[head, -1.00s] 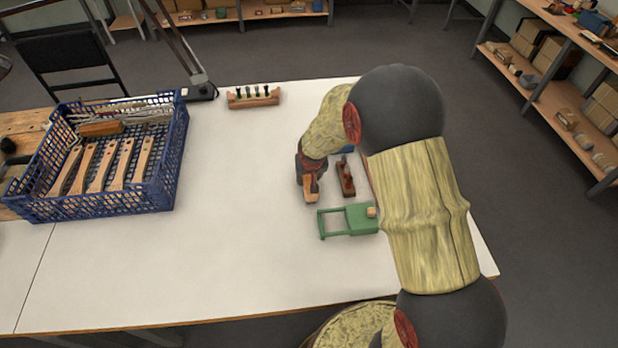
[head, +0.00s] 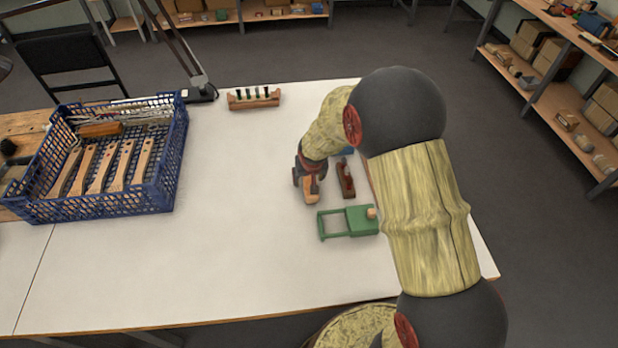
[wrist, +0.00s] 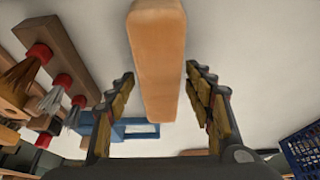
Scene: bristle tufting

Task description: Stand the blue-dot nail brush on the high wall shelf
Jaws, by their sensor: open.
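A plain pale-wood block (wrist: 157,55), possibly the nail brush's back, lies between the two fingers of my gripper (wrist: 158,75) in the wrist view. Gaps show on both sides, so the fingers do not touch it. No blue dot or bristles show on it. In the head view my gripper (head: 308,187) is low over the white table, and a wooden piece shows at its tip. My arm hides part of the table behind it. I cannot pick out a high wall shelf.
A green frame (head: 350,221) and a brown wooden holder (head: 345,178) lie close to my gripper. A blue crate (head: 100,208) of wooden handles stands on the left. A small rack (head: 253,98) is at the back. Shelving (head: 553,100) stands at right. The table's middle is clear.

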